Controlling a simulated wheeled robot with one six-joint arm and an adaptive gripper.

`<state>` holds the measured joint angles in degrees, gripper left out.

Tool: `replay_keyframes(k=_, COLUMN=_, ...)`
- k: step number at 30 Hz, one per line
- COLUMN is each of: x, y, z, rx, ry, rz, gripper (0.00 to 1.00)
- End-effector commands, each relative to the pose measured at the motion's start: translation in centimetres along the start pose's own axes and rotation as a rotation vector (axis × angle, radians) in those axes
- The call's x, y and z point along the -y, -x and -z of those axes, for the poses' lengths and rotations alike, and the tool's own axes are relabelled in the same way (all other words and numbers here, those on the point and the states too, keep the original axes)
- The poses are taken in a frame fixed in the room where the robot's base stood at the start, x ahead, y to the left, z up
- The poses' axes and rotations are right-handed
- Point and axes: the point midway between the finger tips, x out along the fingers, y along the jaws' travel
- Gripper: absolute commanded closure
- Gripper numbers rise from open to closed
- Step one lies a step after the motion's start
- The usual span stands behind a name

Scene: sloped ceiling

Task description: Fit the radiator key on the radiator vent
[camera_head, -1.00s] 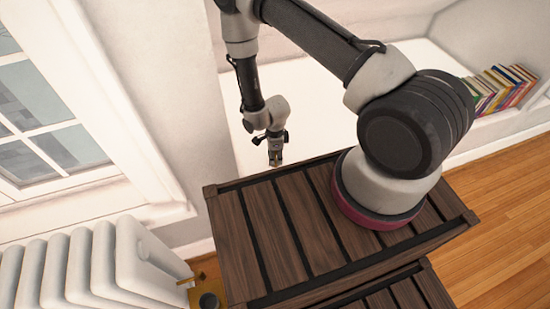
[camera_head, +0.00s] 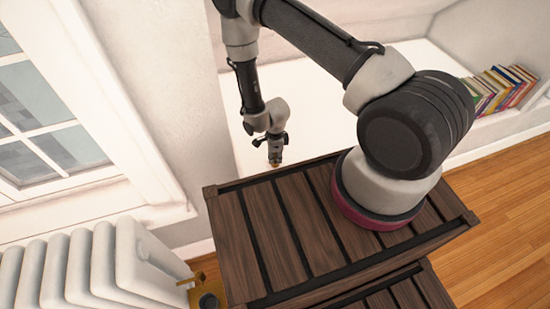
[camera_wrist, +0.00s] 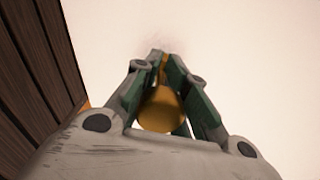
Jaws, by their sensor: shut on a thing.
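My gripper (camera_head: 275,162) hangs beyond the far edge of the dark slatted wooden crate, well to the right of the radiator. In the wrist view my gripper (camera_wrist: 172,62) is shut on a brass-coloured piece with a rounded body, which I take to be the radiator key (camera_wrist: 162,110). The fingers cover part of it and its tip is not clear. The white ribbed radiator (camera_head: 130,265) stands at the lower left in the head view. A small brass stub, apparently the radiator vent (camera_head: 190,280), sticks out from its right end. The gripper and key are apart from it.
The slatted crate (camera_head: 230,240) lies between my gripper and the near floor. A brass-coloured thing with a dark round top (camera_head: 208,301) sits beside the crate's left edge. A window (camera_head: 50,110) is at left, and books (camera_head: 500,88) stand at far right.

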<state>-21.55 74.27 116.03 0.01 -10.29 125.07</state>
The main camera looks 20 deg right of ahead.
Motion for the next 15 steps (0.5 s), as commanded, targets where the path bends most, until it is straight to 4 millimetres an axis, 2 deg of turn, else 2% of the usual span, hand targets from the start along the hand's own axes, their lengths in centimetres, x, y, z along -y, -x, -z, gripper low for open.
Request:
replay_keyframes(k=5, x=0.1, y=1.5, z=-0.1, rx=0.002, ry=0.0, rz=0.002, gripper=1.0)
replay_keyframes(k=15, x=0.1, y=8.2, z=0.0, rx=0.001, ry=0.0, rz=0.002, gripper=1.0)
